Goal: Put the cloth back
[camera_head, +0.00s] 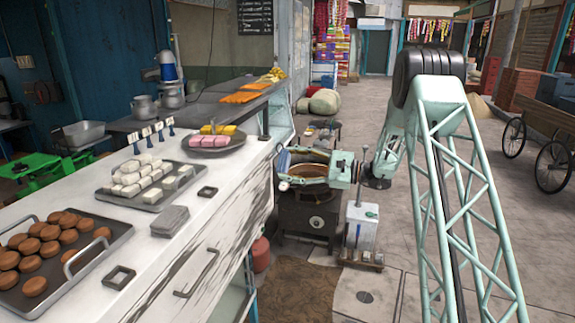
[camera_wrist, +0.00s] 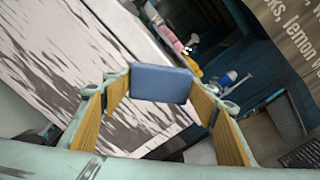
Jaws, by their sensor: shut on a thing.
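A folded blue cloth (camera_wrist: 160,83) shows in the wrist view as a small, flat, rounded block. My gripper (camera_wrist: 158,92) is shut on it, with the yellow inner pads of the fingers on either side. I cannot clearly make out the cloth in the head view.
The white counter (camera_head: 222,190) holds a tray of brown sweets (camera_head: 92,249), a tray of white sweets (camera_head: 120,193), a plate (camera_head: 232,146) and a grey block (camera_head: 170,220). A pump-topped can (camera_head: 361,232) stands beside the stove (camera_head: 300,222).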

